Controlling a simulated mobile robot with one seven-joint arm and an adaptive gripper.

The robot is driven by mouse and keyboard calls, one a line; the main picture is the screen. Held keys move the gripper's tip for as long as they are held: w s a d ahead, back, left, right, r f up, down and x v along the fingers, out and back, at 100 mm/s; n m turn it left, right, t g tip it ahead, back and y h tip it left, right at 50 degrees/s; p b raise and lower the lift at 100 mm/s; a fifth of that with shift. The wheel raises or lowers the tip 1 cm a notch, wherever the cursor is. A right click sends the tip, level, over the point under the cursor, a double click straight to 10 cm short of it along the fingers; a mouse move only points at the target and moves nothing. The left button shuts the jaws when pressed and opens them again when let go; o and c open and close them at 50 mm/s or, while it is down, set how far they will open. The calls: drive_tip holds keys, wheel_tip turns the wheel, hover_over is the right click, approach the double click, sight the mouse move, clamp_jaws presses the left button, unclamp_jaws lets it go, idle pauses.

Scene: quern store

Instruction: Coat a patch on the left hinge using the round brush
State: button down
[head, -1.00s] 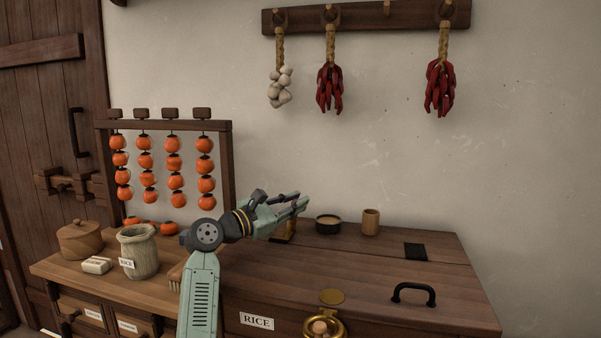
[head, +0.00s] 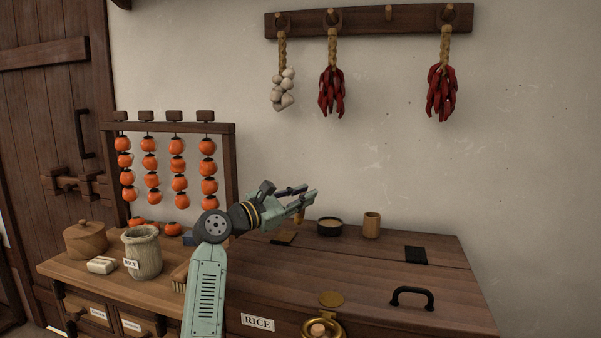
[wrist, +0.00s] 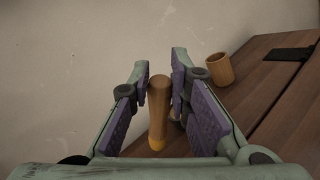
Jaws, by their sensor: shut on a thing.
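My gripper (head: 302,198) is above the back of the rice chest lid and shut on the round brush (head: 299,215). In the wrist view, the brush's round wooden handle (wrist: 158,105) stands between the purple finger pads, with a yellowish band low on it. Its bristle end cannot be made out. A dark flat plate, seemingly the left hinge (head: 284,238), lies on the lid below and left of the brush, apart from it. A matching black hinge (head: 416,255) lies further right. A dark bowl (head: 330,227) with tan contents stands right of my gripper.
A wooden cup (head: 372,225) stands right of the bowl and shows in the wrist view (wrist: 219,70). A black handle (head: 412,297) rises from the lid. A rack of persimmons (head: 178,165), a stone jar (head: 142,252) and a lidded pot (head: 86,240) are left. The lid's right side is mostly clear.

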drive_tip(key=shift+r+p, duration=1.15)
drive_tip(key=shift+r, duration=1.55)
